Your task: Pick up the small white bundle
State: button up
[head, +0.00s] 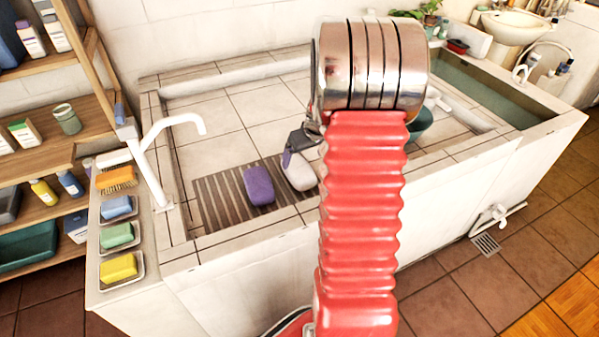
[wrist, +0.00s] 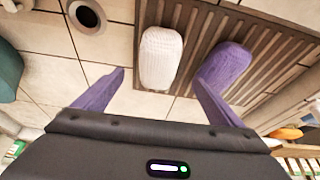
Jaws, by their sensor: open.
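In the wrist view, the white bundle (wrist: 161,52) is upright in the picture, beyond and between my finger tips. My gripper (wrist: 159,78) is open and empty, its purple fingers on either side of the line to the white bundle. The purple bundle (wrist: 229,62) is close to the right finger. My gripper (head: 287,158) is partly hidden in the head view.
A white faucet (head: 165,135) rises at the basin's left wall. Several soap dishes with coloured bars (head: 118,268) line the left ledge. A round drain (wrist: 87,15) shows in the wrist view. A teal vessel (head: 420,122) stands behind my arm. The tiled floor at the back left is clear.

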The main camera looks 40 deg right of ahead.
aim_at(300, 168)
jog(key=shift+x, duration=2.75)
jog(key=shift+x, duration=2.6)
jog(key=shift+d, duration=0.2)
jog(key=c, duration=1.2)
